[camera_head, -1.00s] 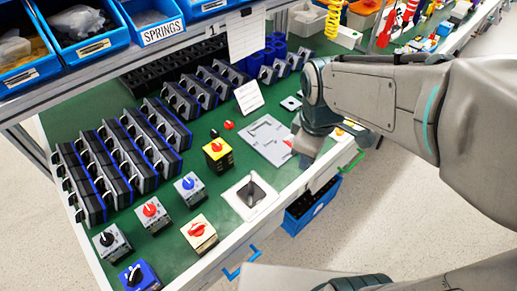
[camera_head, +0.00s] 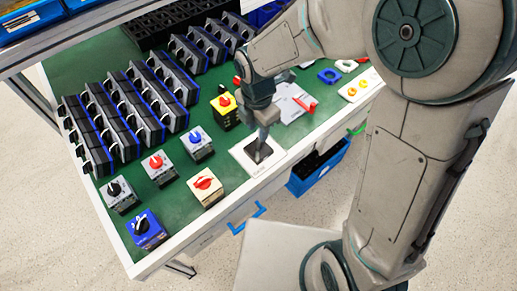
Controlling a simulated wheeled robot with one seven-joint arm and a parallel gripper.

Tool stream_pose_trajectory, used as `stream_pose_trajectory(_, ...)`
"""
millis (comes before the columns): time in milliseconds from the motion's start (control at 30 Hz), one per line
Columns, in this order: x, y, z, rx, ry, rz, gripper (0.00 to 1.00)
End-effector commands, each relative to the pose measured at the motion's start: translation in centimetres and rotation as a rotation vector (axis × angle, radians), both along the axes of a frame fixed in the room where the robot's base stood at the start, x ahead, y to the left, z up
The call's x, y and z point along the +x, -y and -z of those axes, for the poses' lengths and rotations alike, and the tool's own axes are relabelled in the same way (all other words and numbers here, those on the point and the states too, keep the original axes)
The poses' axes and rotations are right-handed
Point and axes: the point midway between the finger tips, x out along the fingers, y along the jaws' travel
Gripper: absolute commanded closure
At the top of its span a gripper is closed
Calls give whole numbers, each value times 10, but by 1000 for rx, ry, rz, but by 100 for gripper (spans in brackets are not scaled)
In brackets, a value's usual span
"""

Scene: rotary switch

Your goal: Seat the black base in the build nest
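A white square plate (camera_head: 241,157), with small lettering on its front edge, lies near the table's front edge. A dark, black-looking square part (camera_head: 257,150) is at its middle; I take it for the black base, and the plate for the build nest. My gripper (camera_head: 262,153) points down over the plate, its fingers at the dark part and partly covering it. The picture is too small to show whether the fingers grip the part or how it sits in the plate.
Finished-looking switches stand left of the plate: a beige one with a red knob (camera_head: 205,187), a yellow one (camera_head: 225,111), a blue one (camera_head: 147,229). A grey fixture (camera_head: 293,102) with a red piece lies behind right. Racked black modules (camera_head: 110,125) fill the left.

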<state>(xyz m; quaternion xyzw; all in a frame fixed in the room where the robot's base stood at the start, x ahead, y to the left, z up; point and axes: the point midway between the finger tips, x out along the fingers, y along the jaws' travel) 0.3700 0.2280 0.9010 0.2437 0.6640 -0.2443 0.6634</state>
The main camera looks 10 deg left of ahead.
Motion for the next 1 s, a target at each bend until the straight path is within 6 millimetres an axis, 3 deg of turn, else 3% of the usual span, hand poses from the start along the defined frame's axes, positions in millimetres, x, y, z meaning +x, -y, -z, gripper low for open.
stream_pose_trajectory(267, -1, 1, 23, -2, -1, 1, 65)
stream_pose_trajectory(533, -2, 3, 61, -2, -1, 1, 65)
stream_pose_trajectory(833, -1, 3, 67, 0, 1, 2, 65)
stream_pose_trajectory(867, -1, 3, 67, 0, 1, 2, 68)
stream_pose_trajectory(967, -1, 3, 67, 0, 1, 2, 96)
stream_pose_trajectory(1000, -1, 3, 67, 1, 1, 2, 100)
